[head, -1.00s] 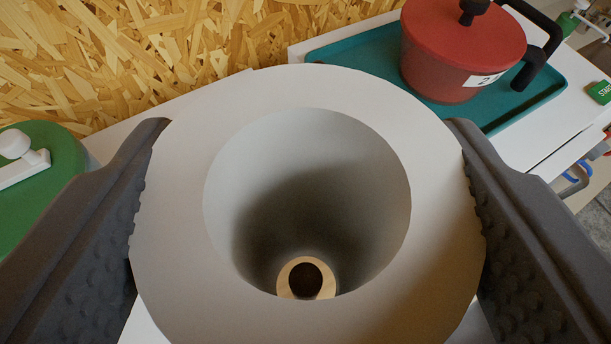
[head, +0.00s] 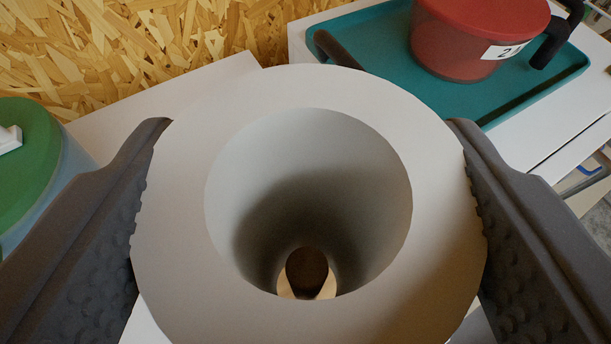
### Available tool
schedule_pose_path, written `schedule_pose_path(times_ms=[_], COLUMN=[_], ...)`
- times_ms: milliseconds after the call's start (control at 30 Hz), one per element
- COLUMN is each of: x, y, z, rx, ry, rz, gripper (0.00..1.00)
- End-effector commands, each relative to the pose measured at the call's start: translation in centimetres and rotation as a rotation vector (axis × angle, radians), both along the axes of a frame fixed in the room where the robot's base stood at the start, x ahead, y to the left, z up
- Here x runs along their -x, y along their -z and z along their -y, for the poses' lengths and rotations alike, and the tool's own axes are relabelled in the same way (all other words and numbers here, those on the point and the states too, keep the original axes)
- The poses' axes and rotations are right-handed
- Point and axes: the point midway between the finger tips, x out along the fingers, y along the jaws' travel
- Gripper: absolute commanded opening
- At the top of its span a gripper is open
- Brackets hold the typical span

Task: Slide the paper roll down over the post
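The paper roll (head: 180,240) is a thick white-grey ring with a wide central hole, seen from above. My gripper (head: 308,125) is shut on it, one dark finger pressed to each side, and the roll moves with it. Through the lower part of the hole shows a dark brown round top, which looks like the post (head: 307,268), with pale wood around its lower edge. It lies near the hole's near side in the picture. The roll hides the rest of the post, so I cannot tell how far the roll is around it.
Behind right, a red pot (head: 465,45) with dark handles stands on a teal tray (head: 400,85). At left is a green-lidded container (head: 25,160), close to my left finger. A chipboard wall (head: 150,45) stands behind. White bench surface (head: 165,110) lies between.

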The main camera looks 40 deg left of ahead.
Motion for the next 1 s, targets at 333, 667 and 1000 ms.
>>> schedule_pose_path(times_ms=[333,667,1000], x=[0.0,0.0,0.0], y=[1.7,3.1,4.5], z=[0.0,0.0,0.0], rx=[-0.001,-0.001,0.000], ry=[0.000,0.000,0.000], rz=[0.000,0.000,0.000], gripper=[0.24,0.24,0.24])
